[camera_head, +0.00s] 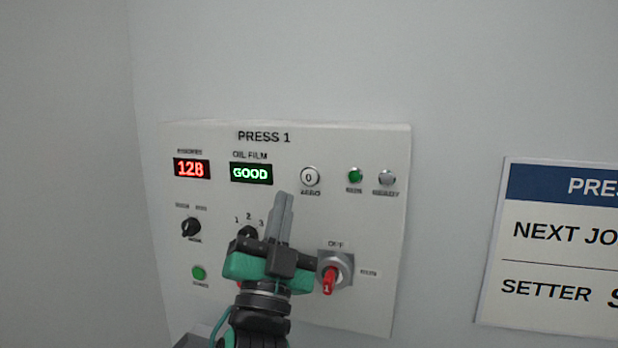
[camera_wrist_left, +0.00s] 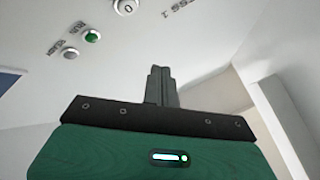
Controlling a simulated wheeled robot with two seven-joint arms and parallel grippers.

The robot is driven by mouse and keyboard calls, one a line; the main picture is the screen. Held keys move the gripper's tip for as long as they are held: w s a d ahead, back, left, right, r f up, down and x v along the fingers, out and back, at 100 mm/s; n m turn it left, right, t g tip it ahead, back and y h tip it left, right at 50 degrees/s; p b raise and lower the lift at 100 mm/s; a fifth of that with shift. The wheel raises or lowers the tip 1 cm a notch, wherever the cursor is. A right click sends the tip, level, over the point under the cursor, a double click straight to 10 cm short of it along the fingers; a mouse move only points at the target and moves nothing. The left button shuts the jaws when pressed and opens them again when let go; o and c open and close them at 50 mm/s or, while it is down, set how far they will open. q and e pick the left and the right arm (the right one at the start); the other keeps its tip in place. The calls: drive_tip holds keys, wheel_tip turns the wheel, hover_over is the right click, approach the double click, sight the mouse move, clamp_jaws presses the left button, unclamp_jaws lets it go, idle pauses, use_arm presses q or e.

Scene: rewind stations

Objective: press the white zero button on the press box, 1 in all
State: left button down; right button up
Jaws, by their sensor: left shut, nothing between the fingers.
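The press box (camera_head: 330,140) is a pale panel on the wall, headed PRESS 1. Its white zero button (camera_head: 310,177), marked 0, sits right of the green GOOD display. It also shows at the top of the left wrist view (camera_wrist_left: 126,6), partly cut off by the frame edge. My left gripper (camera_head: 286,198) is shut and empty. Its fingertips point up and appear in the head view just below and left of the zero button, with a gap between. How far the tips stand off the panel is hard to tell. My right gripper is not in view.
The panel also has a red 128 display (camera_head: 191,169), a green lamp (camera_head: 355,175), a grey lamp (camera_head: 387,178), a black knob (camera_head: 191,228), a green button (camera_head: 199,272) and a red-handled switch (camera_head: 329,281). My gripper partly covers a numbered selector (camera_head: 247,232). A sign (camera_head: 545,245) hangs at right.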

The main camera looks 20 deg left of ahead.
sight(309, 177)
use_arm(q)
drive_tip(key=shift+s+r, duration=0.15)
drive_tip(key=shift+r, duration=0.15)
drive_tip(key=shift+w+d+b, duration=0.15)
drive_tip(key=shift+w+b, duration=0.9)
drive_tip(key=shift+w, duration=3.4)
drive_tip(key=shift+w+f, duration=0.1)
